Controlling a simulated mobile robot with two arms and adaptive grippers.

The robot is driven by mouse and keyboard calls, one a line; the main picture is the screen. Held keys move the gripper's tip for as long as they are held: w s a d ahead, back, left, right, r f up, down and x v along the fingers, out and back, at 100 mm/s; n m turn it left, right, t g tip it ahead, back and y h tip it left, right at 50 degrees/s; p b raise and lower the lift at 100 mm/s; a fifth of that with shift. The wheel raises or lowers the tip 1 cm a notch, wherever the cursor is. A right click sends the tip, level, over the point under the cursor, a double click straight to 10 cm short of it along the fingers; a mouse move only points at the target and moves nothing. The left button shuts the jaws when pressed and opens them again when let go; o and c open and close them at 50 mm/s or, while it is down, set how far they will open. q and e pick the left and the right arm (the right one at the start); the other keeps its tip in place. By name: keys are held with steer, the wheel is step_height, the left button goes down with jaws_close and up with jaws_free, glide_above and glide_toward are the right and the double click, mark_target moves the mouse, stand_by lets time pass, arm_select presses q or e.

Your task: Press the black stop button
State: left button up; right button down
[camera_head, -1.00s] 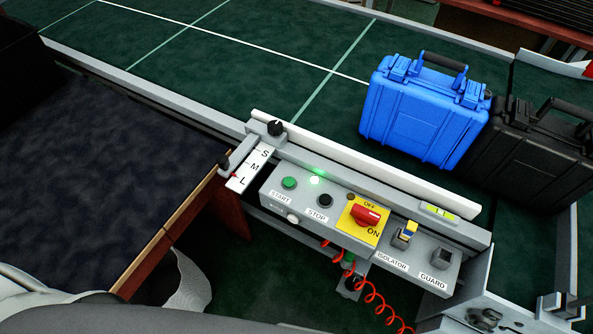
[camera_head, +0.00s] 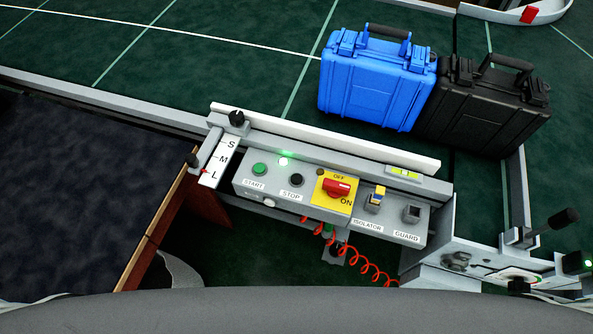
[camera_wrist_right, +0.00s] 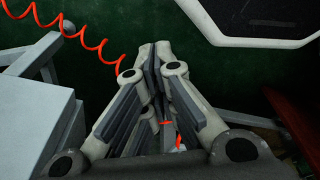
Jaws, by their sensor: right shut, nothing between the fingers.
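The black stop button (camera_head: 297,180) sits on the grey control box (camera_head: 272,197), above its STOP label. A green light glows on the box's top edge. My right gripper (camera_wrist_right: 160,50) shows in the right wrist view with its fingers together and nothing between them. It is apart from the box and does not show in the head view. My left gripper is not in view.
A blue case (camera_head: 378,85) and a black case (camera_head: 485,105) stand on the green conveyor (camera_head: 230,75) behind a white guide rail. A red coiled cable (camera_head: 360,263) hangs below the box; it also crosses the right wrist view (camera_wrist_right: 75,40). A dark table (camera_head: 80,190) is at left.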

steer(key=w+a+r+p, duration=0.1)
steer(key=w+r+p, duration=0.25)
steer(key=r, duration=0.55)
steer(key=w+a+r+t+p, duration=0.15)
steer(key=w+r, duration=0.35)
steer(key=r, duration=0.5)
steer(key=w+r+p, duration=0.3)
steer(key=w+r, duration=0.1)
steer(key=r, duration=0.5)
steer(key=w+a+r+n+y, duration=0.1)
steer(key=w+a+r, duration=0.2)
steer(key=a, duration=0.1)
steer(key=w+a+r+n+t+y+p, duration=0.1)
steer(key=w+a+r+n, duration=0.1)
steer(key=w+a+r, duration=0.1)
steer(key=w+a+r+n+t+y+p, duration=0.1)
steer(key=w+a+r+n, duration=0.1)
steer(key=w+a+r, duration=0.1)
steer(key=shift+w+a+r+t, duration=0.15)
steer(key=shift+w+a+r, duration=0.05)
steer(key=shift+w+a, duration=0.3)
steer(key=shift+w+a+r+t, duration=0.1)
steer(key=shift+w+a+r, duration=0.1)
steer(key=shift+w+a, duration=0.25)
steer(key=w+a+r+n+y+p, duration=0.3)
steer(key=w+a+r+n, duration=0.3)
steer(key=n, duration=0.6)
steer(key=shift+w+a+r+y+p, duration=0.35)
steer(key=shift+a+r+y, duration=0.25)
steer(key=shift+a, duration=0.4)
